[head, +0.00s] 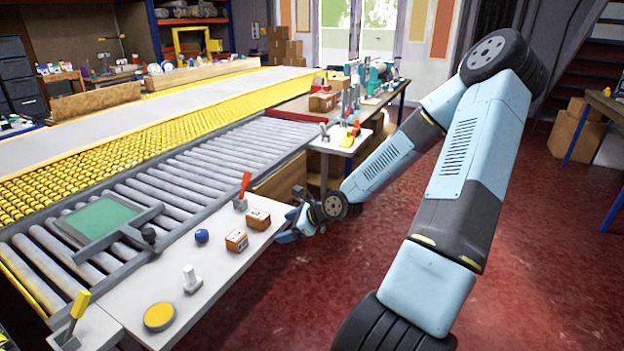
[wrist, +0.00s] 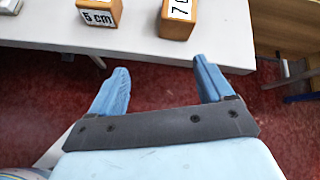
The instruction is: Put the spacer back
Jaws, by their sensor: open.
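Two wooden spacer blocks with white labels stand on the white side table (head: 215,268). The nearer one (head: 236,240) reads "5 cm" in the wrist view (wrist: 100,12). The farther one (head: 259,219) shows a 7 on its label in the wrist view (wrist: 178,20), the rest of the label being cut off or unclear. My gripper (head: 287,226) is at the table's right edge, beside the blocks. In the wrist view its two blue fingers (wrist: 161,70) are spread apart with nothing between them. Both blocks are beyond the fingertips, untouched.
A blue ball (head: 201,236), a white knob (head: 192,281), a yellow disc (head: 159,317) and a red lever (head: 243,188) are on the same table. Red floor (head: 300,300) is open to the right.

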